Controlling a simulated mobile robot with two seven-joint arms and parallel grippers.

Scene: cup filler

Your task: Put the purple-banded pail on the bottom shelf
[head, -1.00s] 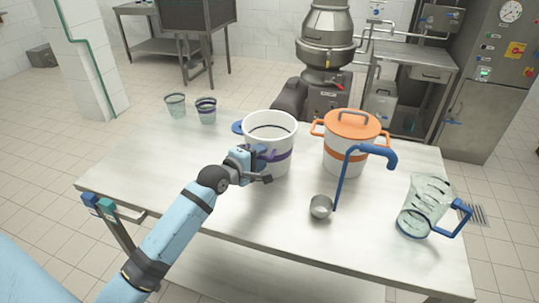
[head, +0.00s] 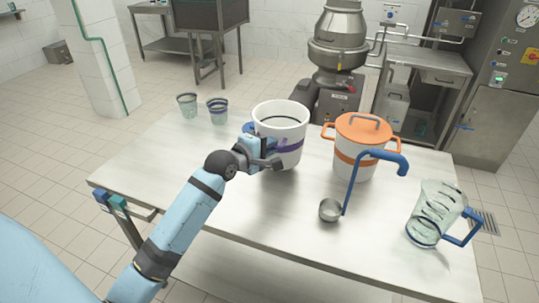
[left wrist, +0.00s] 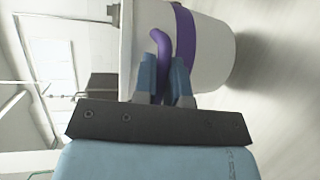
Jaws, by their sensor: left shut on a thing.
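The white purple-banded pail (head: 279,133) is upright, a little above the table top. My left gripper (head: 277,163) is at its near left side, shut on its purple handle. The left wrist view shows the pail (left wrist: 215,50) from close by, with the purple handle (left wrist: 161,55) between my left fingers (left wrist: 165,78). A gap and a shadow show beyond the pail's base there. A pale flat surface under the table top, seemingly the bottom shelf (head: 225,272), shows at the front; the rest of it is hidden. My right gripper is out of view.
On the table (head: 270,215) are an orange-lidded pot (head: 352,168), a blue-handled ladle (head: 350,190) close to it, and a clear jug (head: 430,215) at the right. Two small clear cups (head: 218,112) stand at the back left.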

